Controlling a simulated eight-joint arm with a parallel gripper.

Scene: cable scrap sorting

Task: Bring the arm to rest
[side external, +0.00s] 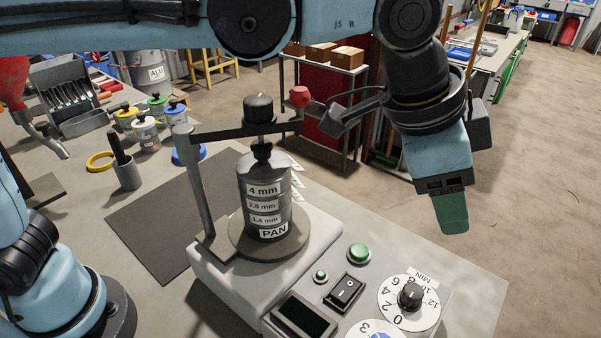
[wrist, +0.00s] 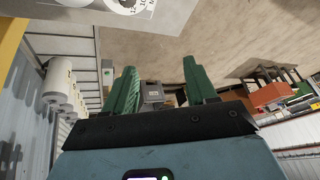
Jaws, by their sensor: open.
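My gripper (side external: 452,212) hangs from the blue wrist in the upper right of the side view. Its green fingers point down, above and beyond the right end of the sieve shaker. In the wrist view my gripper (wrist: 163,90) shows two green fingers spread apart with nothing between them. It is open and touches nothing that I can see. My arm reaches across the top of the side view, above the shaker.
A sieve shaker (side external: 215,262) with a clamped stack of sieves (side external: 264,195) stands on the bench. Its panel has a green button (side external: 359,253) and a dial (side external: 409,300). A dark mat (side external: 150,225) lies left of it. Open floor (side external: 540,180) lies to the right.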

